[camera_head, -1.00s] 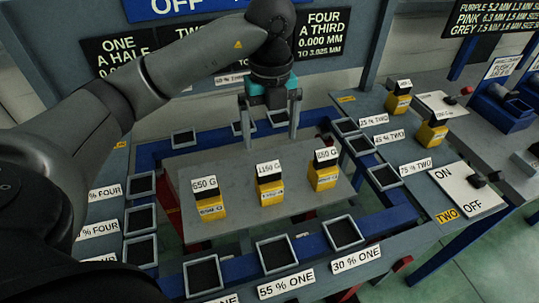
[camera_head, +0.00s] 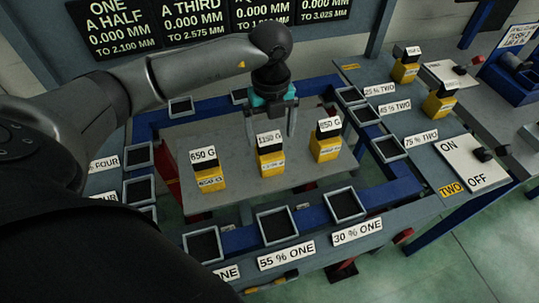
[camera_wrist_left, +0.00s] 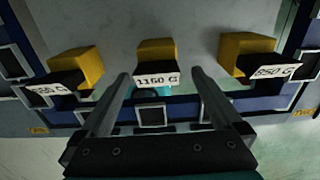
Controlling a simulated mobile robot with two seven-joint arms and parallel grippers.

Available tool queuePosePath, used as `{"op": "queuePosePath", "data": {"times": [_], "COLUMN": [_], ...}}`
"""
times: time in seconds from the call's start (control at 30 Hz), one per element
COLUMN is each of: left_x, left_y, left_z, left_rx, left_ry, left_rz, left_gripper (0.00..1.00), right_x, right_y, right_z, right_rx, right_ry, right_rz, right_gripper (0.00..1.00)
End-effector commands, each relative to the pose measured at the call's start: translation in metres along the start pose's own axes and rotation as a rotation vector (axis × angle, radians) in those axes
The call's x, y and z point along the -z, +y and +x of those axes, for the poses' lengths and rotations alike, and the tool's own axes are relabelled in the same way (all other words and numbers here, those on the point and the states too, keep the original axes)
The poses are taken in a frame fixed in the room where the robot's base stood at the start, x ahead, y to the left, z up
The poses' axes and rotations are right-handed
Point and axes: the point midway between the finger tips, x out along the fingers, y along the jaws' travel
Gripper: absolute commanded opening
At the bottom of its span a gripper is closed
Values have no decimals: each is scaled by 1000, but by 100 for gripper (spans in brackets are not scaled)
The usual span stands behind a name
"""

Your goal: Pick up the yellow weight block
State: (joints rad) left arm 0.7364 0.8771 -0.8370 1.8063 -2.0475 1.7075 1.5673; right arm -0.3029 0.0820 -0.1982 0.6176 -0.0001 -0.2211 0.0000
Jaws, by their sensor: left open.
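Three yellow weight blocks with black tops and white labels stand in a row on a grey plate (camera_head: 225,140): a left one marked 650 G (camera_head: 210,183), a middle one marked 1150 G (camera_head: 271,164) and a right one (camera_head: 325,150). My left gripper (camera_head: 270,122) is open and empty, just above and behind the middle block in the head view. In the left wrist view the middle block (camera_wrist_left: 155,50) lies between the two fingers, with the other blocks (camera_wrist_left: 88,64) (camera_wrist_left: 247,52) outside them. Contact cannot be told. My right gripper is not in view.
Blue rails with several open square trays (camera_head: 277,225) surround the plate. More yellow blocks (camera_head: 404,70) (camera_head: 438,104) stand on the right-hand bench beside an ON/OFF panel (camera_head: 472,165). Dark sign boards (camera_head: 193,35) hang behind. The plate's front strip is clear.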

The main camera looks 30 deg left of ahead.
Motion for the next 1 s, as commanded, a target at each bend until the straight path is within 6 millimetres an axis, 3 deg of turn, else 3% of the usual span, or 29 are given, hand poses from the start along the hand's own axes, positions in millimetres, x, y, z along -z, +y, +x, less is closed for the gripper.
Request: {"op": "queuePosePath", "data": {"times": [0.23, 0.53, 1.0], "left_x": [4, 3, 3], "left_y": [4, 4, 4], "left_z": [36, 41, 41], "left_rx": [-2, -1, 0], "left_ry": [2, 0, 0], "left_rz": [-1, -1, -1], "left_gripper": [100, 100, 48], "right_x": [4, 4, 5], "right_y": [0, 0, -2], "right_z": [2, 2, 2], "right_rx": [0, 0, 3], "right_ry": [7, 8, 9], "right_rz": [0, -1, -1], "right_gripper": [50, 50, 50]}}
